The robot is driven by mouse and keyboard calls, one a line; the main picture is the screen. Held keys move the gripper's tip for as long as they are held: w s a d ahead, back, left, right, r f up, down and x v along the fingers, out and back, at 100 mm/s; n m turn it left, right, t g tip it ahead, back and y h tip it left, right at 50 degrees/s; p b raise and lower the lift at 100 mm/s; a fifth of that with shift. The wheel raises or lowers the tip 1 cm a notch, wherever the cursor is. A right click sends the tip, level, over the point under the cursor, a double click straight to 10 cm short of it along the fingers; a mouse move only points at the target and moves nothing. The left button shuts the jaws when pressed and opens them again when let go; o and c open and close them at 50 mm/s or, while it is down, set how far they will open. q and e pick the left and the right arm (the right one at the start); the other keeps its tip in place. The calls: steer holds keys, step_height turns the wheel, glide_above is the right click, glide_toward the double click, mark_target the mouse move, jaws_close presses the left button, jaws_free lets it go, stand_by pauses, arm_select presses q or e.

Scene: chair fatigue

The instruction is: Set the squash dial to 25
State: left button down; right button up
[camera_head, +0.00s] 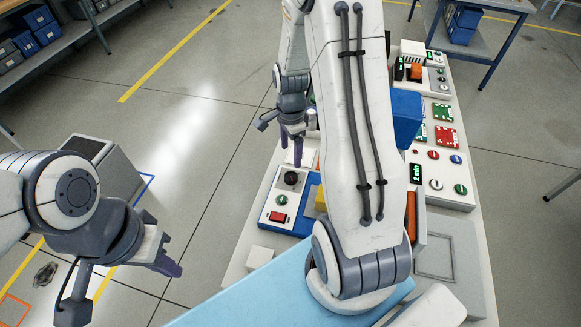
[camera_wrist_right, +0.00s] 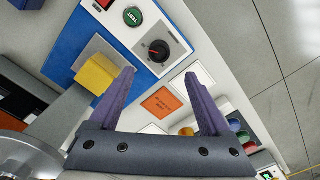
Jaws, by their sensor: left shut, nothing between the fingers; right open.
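A black round dial (camera_wrist_right: 158,50) with a red mark sits on a white panel in the right wrist view, with tick marks around it too small to read. It is probably the squash dial. In the head view it is the dark knob (camera_head: 291,178) on the near-left unit. My right gripper (camera_head: 291,145) is open and empty just beyond the dial. In the wrist view its purple fingertips (camera_wrist_right: 159,76) are spread, with the dial ahead between them, apart from both. My left gripper (camera_head: 170,266) is shut and empty over the floor, left of the table.
A green button (camera_wrist_right: 132,16) is beside the dial, and a red part (camera_head: 278,216) is nearer on the same unit. A yellow block (camera_wrist_right: 97,73) stands on the blue base. My right arm hides the table's middle. Other control panels (camera_head: 440,165) line the right.

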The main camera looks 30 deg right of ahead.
mark_target(292, 175)
step_height(292, 175, down, 10)
steer(key=shift+s+f+p, duration=0.1)
steer(key=shift+f+p, duration=0.1)
steer(key=shift+p, duration=0.8)
jaws_close()
steer(key=shift+d, duration=0.1)
